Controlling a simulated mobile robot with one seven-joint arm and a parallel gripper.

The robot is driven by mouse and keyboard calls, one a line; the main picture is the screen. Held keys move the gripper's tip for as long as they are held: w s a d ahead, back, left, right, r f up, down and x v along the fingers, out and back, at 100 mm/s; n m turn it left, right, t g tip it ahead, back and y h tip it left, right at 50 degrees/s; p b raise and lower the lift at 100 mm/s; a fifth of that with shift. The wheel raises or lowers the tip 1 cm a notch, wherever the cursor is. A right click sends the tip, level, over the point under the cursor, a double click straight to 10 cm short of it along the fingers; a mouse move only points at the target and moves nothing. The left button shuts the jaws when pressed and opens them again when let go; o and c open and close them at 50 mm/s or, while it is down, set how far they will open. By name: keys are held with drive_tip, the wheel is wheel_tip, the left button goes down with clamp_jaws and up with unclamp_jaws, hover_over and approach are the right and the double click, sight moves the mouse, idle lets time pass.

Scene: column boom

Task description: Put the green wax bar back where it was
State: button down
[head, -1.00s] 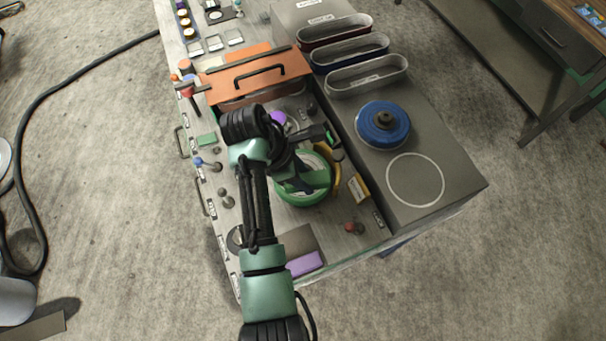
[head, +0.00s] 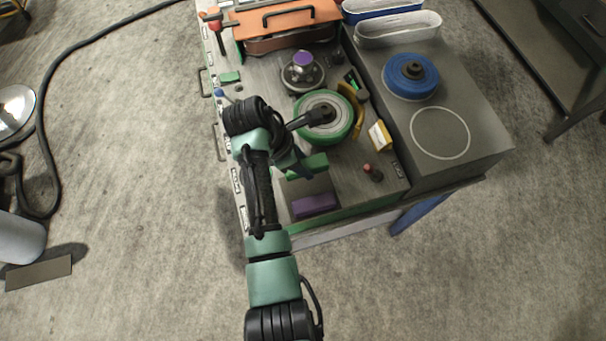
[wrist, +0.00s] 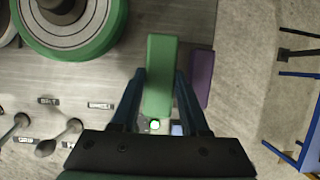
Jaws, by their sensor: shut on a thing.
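My gripper (wrist: 160,105) is shut on the green wax bar (wrist: 160,70), which points forward between the two fingers in the wrist view. In the head view the green bar (head: 308,165) shows at the end of my arm, just beyond the purple bar (head: 314,205). In the wrist view the purple bar (wrist: 203,78) lies parallel, just right of the green one. The green bar looks nearer the camera than the purple bar; I cannot tell its height over the bench. The bench surface directly under it is hidden.
A green-rimmed wheel (head: 327,115) stands close behind my gripper. A yellow box (head: 380,136) and a red-topped knob (head: 371,171) are to the right. Levers (wrist: 70,131) line the bench's left side. The bench's near edge is just past the purple bar.

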sight(303, 181)
drive_tip(key=shift+f, duration=2.65)
drive_tip(key=shift+f, duration=0.1)
drive_tip(key=shift+c, duration=2.1)
unclamp_jaws()
drive_tip(key=shift+f, duration=0.1)
